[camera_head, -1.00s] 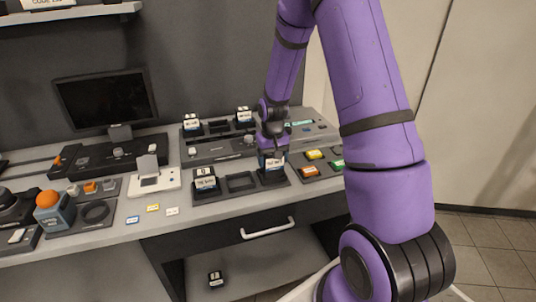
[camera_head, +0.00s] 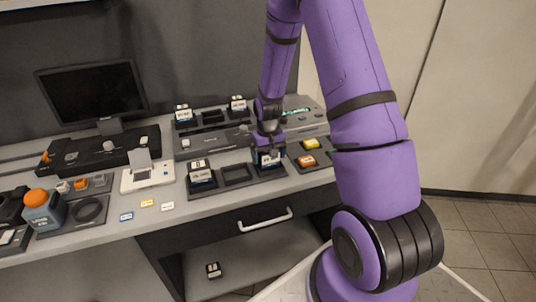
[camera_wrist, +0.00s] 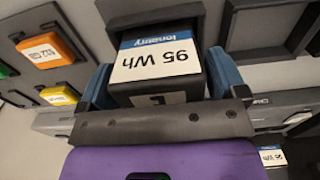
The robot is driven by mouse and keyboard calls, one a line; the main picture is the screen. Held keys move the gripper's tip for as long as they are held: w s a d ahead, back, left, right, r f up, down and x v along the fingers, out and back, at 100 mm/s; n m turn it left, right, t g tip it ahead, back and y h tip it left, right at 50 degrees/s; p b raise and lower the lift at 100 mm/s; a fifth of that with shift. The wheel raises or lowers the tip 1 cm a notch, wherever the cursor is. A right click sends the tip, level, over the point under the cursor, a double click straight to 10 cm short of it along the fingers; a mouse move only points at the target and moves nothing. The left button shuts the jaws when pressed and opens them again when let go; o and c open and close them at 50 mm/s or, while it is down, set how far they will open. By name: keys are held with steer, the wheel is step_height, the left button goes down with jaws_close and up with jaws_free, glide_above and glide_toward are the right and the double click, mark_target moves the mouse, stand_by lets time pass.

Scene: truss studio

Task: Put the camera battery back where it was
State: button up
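A dark camera battery with a blue-and-white "95 Wh" label (camera_wrist: 155,62) is between my gripper's two blue fingers (camera_wrist: 160,85) in the wrist view. The fingers lie against both its sides and look shut on it. In the head view my gripper (camera_head: 268,145) points down at the right end of the front tray (camera_head: 236,186), with the battery (camera_head: 268,158) below it. The battery is at that tray's right slot; I cannot tell if it is fully seated. The middle slot (camera_head: 236,174) is empty. A similar battery (camera_head: 201,174) stands in the left slot.
Two more batteries (camera_head: 183,114) (camera_head: 238,104) stand on the grey unit behind, and another (camera_head: 213,270) is on the low shelf. A tray of orange and yellow cards (camera_head: 308,160) lies just right of my gripper. A drawer handle (camera_head: 265,220) projects below the front edge.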

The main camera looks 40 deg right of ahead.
steer(key=shift+o, duration=0.5)
step_height(320, 180, up, 12)
steer(key=shift+r, duration=0.1)
steer(key=s+a+r+n+t, duration=0.1)
steer(key=s+a+r, duration=0.35)
steer(key=r, duration=0.45)
steer(key=s+a+r+t, duration=0.1)
steer(key=s+a+r, duration=0.2)
steer(key=s+r, duration=0.35)
steer(key=s+a+r+n+t, duration=0.1)
steer(key=s+a+r, duration=0.1)
steer(key=s+r, duration=0.2)
steer(key=s+a+r+n+t, duration=0.1)
steer(key=s+r, duration=0.4)
steer(key=s, duration=0.6)
steer(key=shift+s+a+t, duration=0.25)
steer(key=shift+a+t, duration=0.35)
steer(key=shift+a, duration=0.75)
